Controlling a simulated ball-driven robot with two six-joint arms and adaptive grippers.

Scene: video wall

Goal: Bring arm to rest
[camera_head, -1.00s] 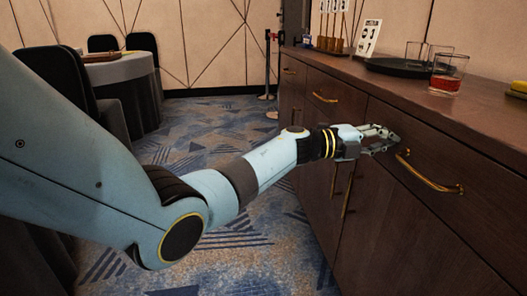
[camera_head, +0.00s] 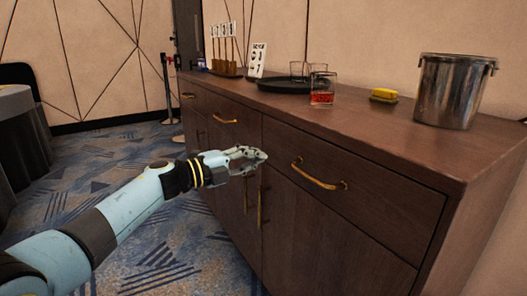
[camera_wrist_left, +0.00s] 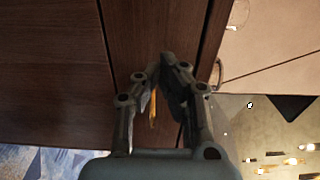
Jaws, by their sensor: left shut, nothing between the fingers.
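My left arm comes in from the lower left in the head view. My left gripper (camera_head: 262,157) is shut and empty, in front of the dark wooden sideboard (camera_head: 385,225). Its tips show left of the brass handle (camera_head: 318,178) of the right-hand drawer, apart from it in the picture. In the left wrist view the two fingers (camera_wrist_left: 165,60) meet at their tips before the brown cabinet front. A yellowish bar (camera_wrist_left: 153,108) shows between the finger links. My right gripper is in no view.
On the sideboard top stand a metal bucket (camera_head: 452,92), a yellow block (camera_head: 384,95), a glass with red drink (camera_head: 322,90), a dark round tray (camera_head: 284,85) and a card stand (camera_head: 224,62). Patterned carpet (camera_head: 160,255) lies open left of the cabinet. A covered table (camera_head: 18,135) stands at far left.

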